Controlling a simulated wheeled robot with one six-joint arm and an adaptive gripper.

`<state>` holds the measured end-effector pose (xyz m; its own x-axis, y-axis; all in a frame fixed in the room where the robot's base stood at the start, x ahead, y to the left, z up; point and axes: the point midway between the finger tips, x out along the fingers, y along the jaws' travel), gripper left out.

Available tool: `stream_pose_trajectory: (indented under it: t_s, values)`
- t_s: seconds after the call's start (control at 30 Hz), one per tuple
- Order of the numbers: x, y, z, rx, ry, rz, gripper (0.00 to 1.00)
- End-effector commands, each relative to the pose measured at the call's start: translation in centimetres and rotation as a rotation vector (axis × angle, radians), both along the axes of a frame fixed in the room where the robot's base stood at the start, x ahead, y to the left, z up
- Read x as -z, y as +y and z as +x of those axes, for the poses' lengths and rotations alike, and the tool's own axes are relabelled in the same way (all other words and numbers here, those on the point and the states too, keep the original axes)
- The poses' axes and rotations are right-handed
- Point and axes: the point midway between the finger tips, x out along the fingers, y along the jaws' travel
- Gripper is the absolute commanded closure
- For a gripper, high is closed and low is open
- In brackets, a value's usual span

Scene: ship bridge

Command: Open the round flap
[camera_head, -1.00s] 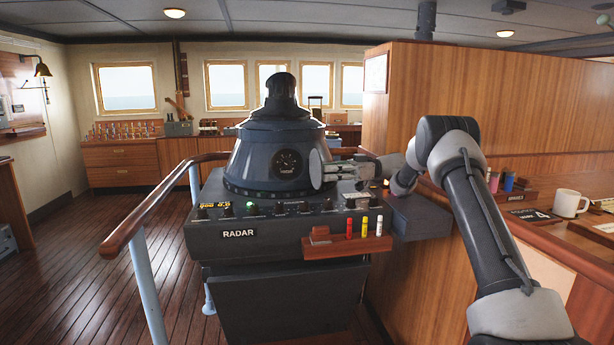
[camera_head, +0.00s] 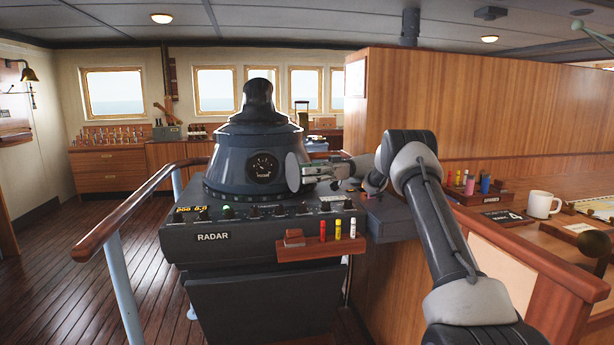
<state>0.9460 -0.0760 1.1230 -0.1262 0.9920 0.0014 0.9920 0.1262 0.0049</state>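The radar housing (camera_head: 250,135) is a dark cone-like dome on the console marked RADAR. A round dial (camera_head: 262,167) shows uncovered on its front. A round grey disc, seemingly the flap (camera_head: 293,172), stands out from the housing just right of the dial and is seen at a steep angle. It looks swung open. My gripper (camera_head: 312,172) is at the right side of this disc, very close to it. I cannot tell whether they touch, or whether the fingers are apart or closed.
Markers (camera_head: 338,229) and a small red-brown block (camera_head: 293,237) sit on the console's front ledge. A wooden handrail (camera_head: 140,208) runs along the left. A wooden partition (camera_head: 450,110) stands right. A white mug (camera_head: 542,204) stands on the right counter. Floor at left is clear.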

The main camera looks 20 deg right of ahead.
Motion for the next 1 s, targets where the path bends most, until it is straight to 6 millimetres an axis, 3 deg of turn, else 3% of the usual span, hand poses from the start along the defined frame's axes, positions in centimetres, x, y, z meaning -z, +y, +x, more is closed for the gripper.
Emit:
stream_pose_trajectory:
  t_s: [0.37, 0.73, 1.0]
  values:
    - [-0.6, 0.0, 0.0, 0.0, 0.002, -0.002, 0.62]
    - [-7.6, 0.0, 0.0, -0.001, 0.0, -0.002, 0.62]
    - [-9.8, 0.0, 0.0, -0.001, 0.002, -0.001, 0.62]
